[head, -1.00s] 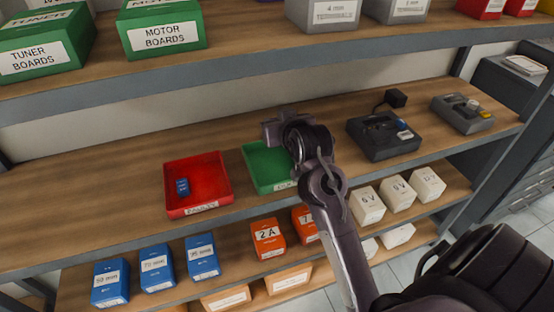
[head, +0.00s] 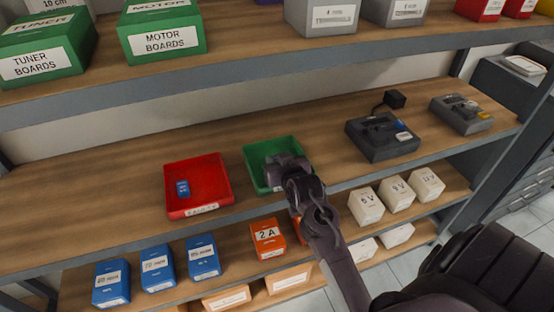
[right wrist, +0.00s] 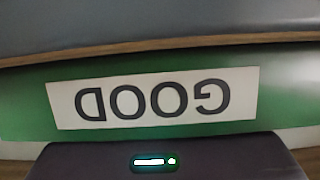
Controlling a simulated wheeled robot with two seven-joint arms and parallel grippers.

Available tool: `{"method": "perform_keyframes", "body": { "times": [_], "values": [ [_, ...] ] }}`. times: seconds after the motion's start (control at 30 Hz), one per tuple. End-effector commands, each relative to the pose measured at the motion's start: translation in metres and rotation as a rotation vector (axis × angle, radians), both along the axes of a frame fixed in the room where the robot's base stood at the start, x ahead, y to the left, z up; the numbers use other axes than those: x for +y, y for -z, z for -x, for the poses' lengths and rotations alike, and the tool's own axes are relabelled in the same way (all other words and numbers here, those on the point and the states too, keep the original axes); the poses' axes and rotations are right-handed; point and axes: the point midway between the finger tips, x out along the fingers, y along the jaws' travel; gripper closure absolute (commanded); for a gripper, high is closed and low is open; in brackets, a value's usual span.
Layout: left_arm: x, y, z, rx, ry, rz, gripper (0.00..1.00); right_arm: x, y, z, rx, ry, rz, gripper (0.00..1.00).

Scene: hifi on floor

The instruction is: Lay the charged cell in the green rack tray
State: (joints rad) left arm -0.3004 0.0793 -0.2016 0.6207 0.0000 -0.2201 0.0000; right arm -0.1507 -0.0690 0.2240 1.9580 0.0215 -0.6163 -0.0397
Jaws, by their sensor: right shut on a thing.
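The green tray (head: 258,153) stands on the middle shelf, right of a red tray (head: 215,203). Its white label reading GOOD (right wrist: 153,97) fills the right wrist view, upside down. My right gripper (head: 275,172) is low over the green tray, covering part of its inside and front. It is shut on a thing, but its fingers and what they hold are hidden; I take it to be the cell. A small blue cell (head: 183,188) lies in the red tray. My left gripper is not in view.
A dark charger (head: 380,145) with a blue item in it and another device (head: 462,115) stand to the right. The upper shelf edge (head: 240,85) overhangs behind. Blue, orange and white boxes (head: 366,206) fill the shelf below. The middle shelf is bare at left.

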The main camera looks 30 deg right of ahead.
Motion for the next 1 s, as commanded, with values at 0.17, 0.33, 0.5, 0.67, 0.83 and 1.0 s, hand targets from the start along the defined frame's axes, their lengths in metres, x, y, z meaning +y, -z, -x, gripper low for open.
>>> {"method": "perform_keyframes", "body": {
  "times": [0.17,0.33,0.5,0.67,0.83,1.0],
  "values": [
    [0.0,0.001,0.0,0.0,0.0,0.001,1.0,0.0,0.003,0.0,0.001,0.0,0.0,1.0],
    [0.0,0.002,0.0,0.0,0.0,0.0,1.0,0.0,0.01,0.0,0.003,0.0,-0.001,1.0],
    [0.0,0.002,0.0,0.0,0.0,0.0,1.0,0.0,0.015,0.001,0.009,0.0,-0.003,0.69],
    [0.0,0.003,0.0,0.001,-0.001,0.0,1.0,0.001,0.018,0.002,0.014,-0.001,-0.005,0.53],
    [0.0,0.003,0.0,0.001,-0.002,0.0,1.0,0.001,0.018,0.002,0.016,0.0,-0.006,0.53],
    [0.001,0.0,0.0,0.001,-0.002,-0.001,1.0,0.001,0.007,0.002,0.015,0.0,-0.007,0.53]
  ]
}}
